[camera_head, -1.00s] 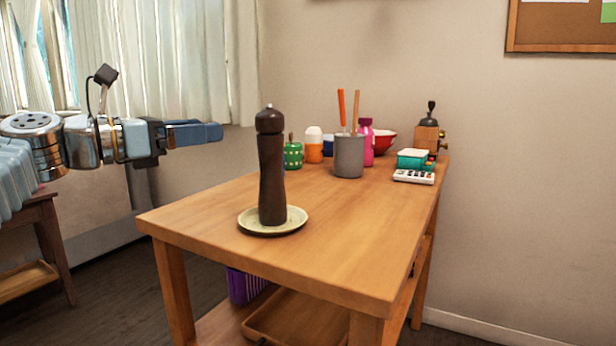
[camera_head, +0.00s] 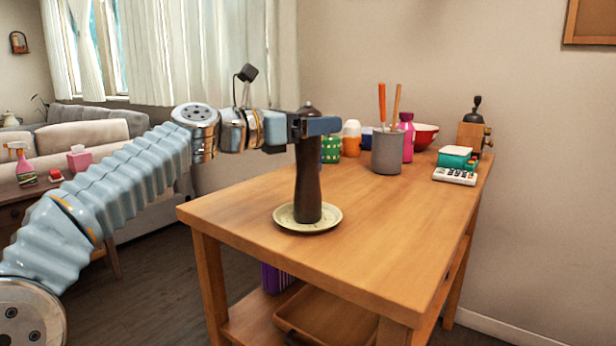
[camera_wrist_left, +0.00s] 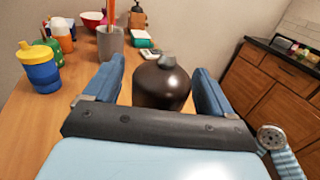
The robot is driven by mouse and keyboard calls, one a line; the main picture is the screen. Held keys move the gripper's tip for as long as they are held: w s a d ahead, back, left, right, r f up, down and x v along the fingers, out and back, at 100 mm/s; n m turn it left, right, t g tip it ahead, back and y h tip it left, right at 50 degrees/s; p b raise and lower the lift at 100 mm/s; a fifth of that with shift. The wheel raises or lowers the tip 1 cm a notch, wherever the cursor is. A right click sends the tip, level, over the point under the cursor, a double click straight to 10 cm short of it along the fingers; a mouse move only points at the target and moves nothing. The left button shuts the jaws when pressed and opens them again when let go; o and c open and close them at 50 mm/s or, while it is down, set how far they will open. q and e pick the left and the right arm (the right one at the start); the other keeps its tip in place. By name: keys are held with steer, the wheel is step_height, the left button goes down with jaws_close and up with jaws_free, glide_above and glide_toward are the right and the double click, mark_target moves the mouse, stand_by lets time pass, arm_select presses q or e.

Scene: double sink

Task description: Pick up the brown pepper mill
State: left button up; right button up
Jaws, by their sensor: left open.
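The dark brown pepper mill (camera_head: 308,185) stands upright on a pale saucer (camera_head: 283,217) near the front left of the wooden table. My left gripper (camera_head: 322,126) is level with the top of the mill and hides part of it in the head view. In the left wrist view the rounded mill head (camera_wrist_left: 161,84) with its grey knob sits between the two blue fingers of my left gripper (camera_wrist_left: 160,75). The fingers are open, with a gap on the right side of the mill. My right gripper does not show in the head view; part of an arm shows at the right of the wrist view.
Behind the mill stand a green pot (camera_head: 330,150), an orange and white shaker (camera_head: 351,138), a grey utensil holder (camera_head: 387,152), a pink bottle (camera_head: 407,136), a red bowl (camera_head: 426,136), a scale (camera_head: 455,165) and a coffee grinder (camera_head: 473,131). The table's front right is clear.

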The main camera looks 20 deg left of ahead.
arm_select(q)
steer(key=shift+w+d, duration=0.25)
steer(key=shift+w, duration=0.1)
steer(key=shift+c, duration=0.4)
jaws_close()
